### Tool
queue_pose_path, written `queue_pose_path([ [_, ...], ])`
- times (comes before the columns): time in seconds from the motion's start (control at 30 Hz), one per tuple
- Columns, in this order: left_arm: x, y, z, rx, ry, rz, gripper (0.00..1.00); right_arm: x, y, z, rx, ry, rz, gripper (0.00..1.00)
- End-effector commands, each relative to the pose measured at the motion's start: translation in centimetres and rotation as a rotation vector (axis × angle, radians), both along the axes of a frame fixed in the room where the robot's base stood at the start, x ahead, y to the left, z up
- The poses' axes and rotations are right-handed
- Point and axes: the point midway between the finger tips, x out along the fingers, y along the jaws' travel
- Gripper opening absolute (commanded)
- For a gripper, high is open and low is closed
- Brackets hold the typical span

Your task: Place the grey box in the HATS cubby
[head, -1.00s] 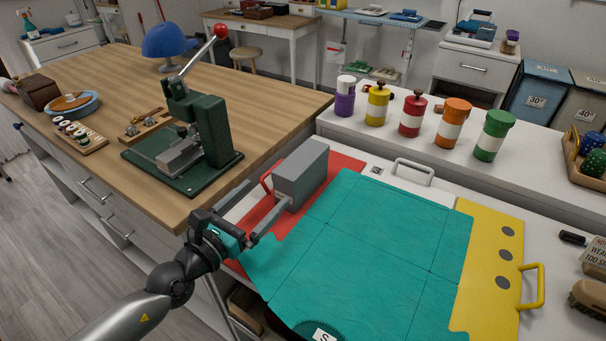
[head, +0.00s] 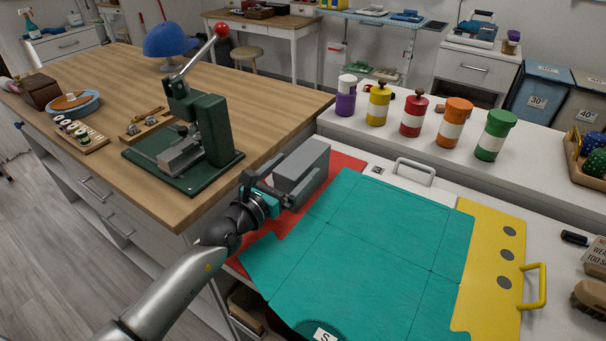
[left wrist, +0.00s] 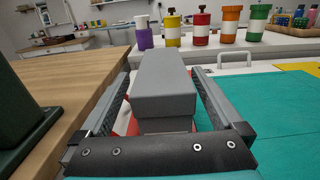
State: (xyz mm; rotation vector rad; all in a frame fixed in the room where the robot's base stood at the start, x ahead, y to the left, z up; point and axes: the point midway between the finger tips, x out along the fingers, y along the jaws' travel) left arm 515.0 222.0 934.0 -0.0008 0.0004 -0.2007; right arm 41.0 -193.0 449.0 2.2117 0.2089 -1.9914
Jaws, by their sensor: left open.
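The grey box (head: 303,168) stands on the red board (head: 347,162) at the left end of the white counter. In the left wrist view the grey box (left wrist: 164,88) lies lengthwise between my two open fingers. My left gripper (head: 285,185) is open, with one finger on each side of the box's near end. A gap shows between each finger and the box in the wrist view (left wrist: 160,110). The HATS cubby is not in view. My right gripper is not in view.
A green lever press (head: 200,140) stands on the wooden table just left of the box. Teal sheets (head: 370,240) and a yellow panel (head: 490,265) with a handle cover the counter to the right. Several coloured canisters (head: 411,116) stand behind on a white ledge.

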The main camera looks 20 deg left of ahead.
Motion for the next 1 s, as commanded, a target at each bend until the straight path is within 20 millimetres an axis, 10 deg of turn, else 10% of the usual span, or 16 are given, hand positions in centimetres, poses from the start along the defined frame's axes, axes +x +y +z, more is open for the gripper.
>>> queue_pose_path([
  [0.6, 3.6, -1.0, 0.1, 0.0, 0.0, 0.0, 1.0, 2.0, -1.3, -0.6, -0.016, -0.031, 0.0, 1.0],
  [1.0, 3.6, -1.0, 0.1, 0.0, -0.001, 0.0, 0.56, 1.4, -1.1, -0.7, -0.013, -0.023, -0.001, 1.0],
])
